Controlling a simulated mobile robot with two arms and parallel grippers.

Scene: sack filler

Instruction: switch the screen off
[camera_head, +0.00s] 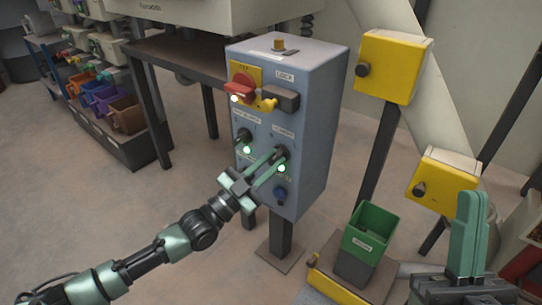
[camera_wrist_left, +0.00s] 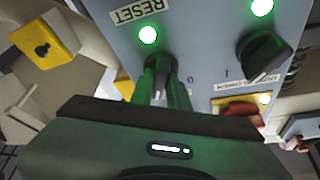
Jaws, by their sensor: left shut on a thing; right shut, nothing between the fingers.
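A grey-blue control box (camera_head: 305,130) on a post carries two black rotary switches side by side. My left gripper (camera_head: 278,157) reaches the right-hand switch (camera_head: 283,152), and its fingers are closed on the knob; I cannot read its label or its setting. The left wrist view also shows the gripped knob (camera_wrist_left: 160,75) between the green fingers. A green lamp (camera_head: 281,168) below it is lit. The left-hand switch (camera_head: 243,135) also has a lit green lamp (camera_head: 247,150) under it. My right gripper (camera_head: 470,235) is shut and empty at the lower right.
The box also has a red rotary handle (camera_head: 240,84) on a yellow plate, a yellow padlock (camera_head: 264,105) and a blue button (camera_head: 279,193). Two yellow boxes (camera_head: 391,67) (camera_head: 442,180) with black knobs stand to the right.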

